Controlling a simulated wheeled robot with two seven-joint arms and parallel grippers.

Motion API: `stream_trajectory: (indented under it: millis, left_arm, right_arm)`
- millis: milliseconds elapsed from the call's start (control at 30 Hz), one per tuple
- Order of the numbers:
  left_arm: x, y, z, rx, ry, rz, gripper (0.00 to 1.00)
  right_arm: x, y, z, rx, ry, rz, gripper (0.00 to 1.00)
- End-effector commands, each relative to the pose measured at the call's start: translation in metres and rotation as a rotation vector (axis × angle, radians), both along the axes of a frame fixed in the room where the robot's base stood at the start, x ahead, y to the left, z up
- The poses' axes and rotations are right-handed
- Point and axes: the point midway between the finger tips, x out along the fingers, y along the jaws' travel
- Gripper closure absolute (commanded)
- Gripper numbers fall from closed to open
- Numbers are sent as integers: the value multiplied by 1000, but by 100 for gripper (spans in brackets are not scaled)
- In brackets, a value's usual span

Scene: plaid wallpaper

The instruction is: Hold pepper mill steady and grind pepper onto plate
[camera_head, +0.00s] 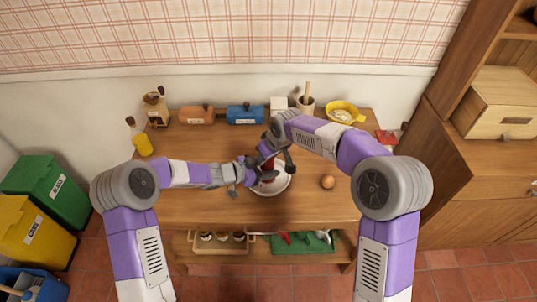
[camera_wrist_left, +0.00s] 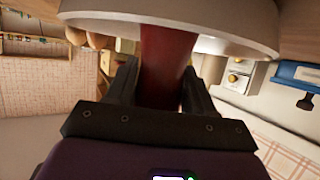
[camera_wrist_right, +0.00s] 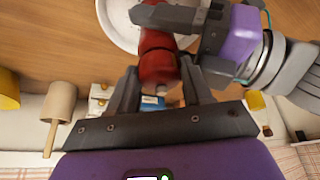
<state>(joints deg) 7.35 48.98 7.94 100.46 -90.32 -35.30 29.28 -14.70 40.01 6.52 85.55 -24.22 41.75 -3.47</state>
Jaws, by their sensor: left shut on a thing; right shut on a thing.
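The red pepper mill (camera_head: 268,172) stands over the white plate (camera_head: 283,184) on the wooden table, mostly hidden by my grippers in the head view. My left gripper (camera_head: 250,172) is shut on the mill's body, which shows as a dark red column between its fingers in the left wrist view (camera_wrist_left: 166,75). My right gripper (camera_wrist_right: 160,85) is shut on the top part of the mill (camera_wrist_right: 158,62), above the left gripper. The plate's rim also shows in the right wrist view (camera_wrist_right: 112,28). I cannot make out any ground pepper on the plate.
A brown egg-like ball (camera_head: 327,182) lies right of the plate. The table's front left is clear.

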Motion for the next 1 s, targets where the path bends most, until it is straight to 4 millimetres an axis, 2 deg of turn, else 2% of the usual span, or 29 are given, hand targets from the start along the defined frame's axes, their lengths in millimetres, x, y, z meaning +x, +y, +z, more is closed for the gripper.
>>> stream_trajectory:
  millis: [500, 533, 667, 1000]
  left_arm:
    - [0, 0, 0, 0, 1, 0, 82]
    - [0, 0, 0, 0, 1, 0, 82]
    - [0, 0, 0, -1, 0, 0, 82]
    - [1, -1, 1, -1, 0, 0, 82]
  right_arm:
    - [0, 0, 1, 1, -2, -17, 81]
    - [0, 0, 1, 1, -2, -17, 46]
    - [0, 1, 1, 1, -2, -16, 26]
    - [-2, 4, 1, 3, 2, -10, 25]
